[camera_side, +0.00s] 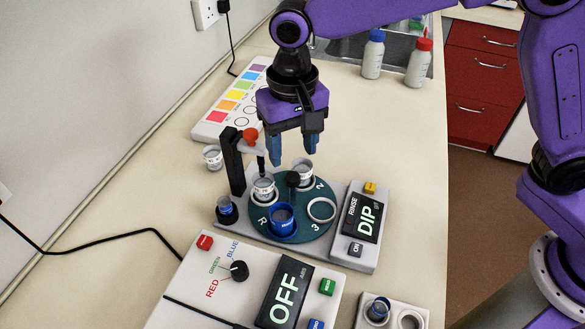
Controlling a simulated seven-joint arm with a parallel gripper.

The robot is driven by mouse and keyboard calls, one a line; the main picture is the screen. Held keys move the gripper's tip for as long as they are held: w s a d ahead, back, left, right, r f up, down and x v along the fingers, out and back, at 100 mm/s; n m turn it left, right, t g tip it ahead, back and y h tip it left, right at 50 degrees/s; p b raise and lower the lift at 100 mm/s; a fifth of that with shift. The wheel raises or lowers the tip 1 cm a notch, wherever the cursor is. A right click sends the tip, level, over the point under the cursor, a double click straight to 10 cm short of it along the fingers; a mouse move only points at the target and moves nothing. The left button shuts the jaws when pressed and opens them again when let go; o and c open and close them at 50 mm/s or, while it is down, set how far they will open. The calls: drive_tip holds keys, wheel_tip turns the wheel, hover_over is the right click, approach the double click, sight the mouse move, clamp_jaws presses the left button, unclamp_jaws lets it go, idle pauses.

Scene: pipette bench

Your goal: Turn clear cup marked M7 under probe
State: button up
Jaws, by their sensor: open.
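A dark green turntable (318,229) carries several cup places, some lettered R, 2 and 3. A clear cup (264,189) sits below the probe (261,166), which hangs from a black post. A second clear cup (302,172) sits at the back of the turntable, and a third (213,158) stands off it at the left. Their markings are too small to read, so I cannot tell which is M7. My gripper (293,153) is open and empty above the turntable's back, over the knob.
A blue cup (283,222) sits at the turntable's front; place 3 is empty. The post (234,162) with a red-orange knob (250,135) stands close left of my gripper.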

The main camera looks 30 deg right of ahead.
sight(293, 176)
drive_tip(key=shift+f, duration=3.2)
clamp_jaws()
